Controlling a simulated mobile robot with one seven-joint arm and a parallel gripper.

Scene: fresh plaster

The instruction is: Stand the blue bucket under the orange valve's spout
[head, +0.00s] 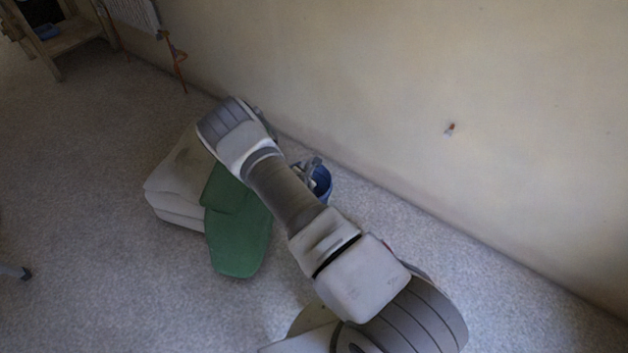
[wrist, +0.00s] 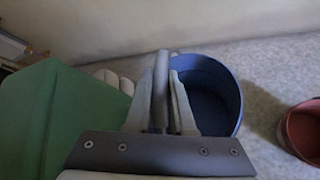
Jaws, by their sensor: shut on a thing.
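The blue bucket (head: 325,184) stands upright and empty near the foot of the wall, partly hidden behind my arm in the head view. In the wrist view the bucket (wrist: 221,80) is just right of the fingers. My gripper (wrist: 161,75) is shut on the bucket at its left side; the fingers hide the exact grip point. In the head view my gripper (head: 311,168) shows at the bucket's rim.
Pale stacked sacks (head: 178,185) and a green sheet (head: 240,235) lie left of my arm. A red bucket (wrist: 303,132) stands right of the blue one. A small red-and-white fitting (head: 450,129) is on the wall. A wooden stand (head: 70,38) is far left.

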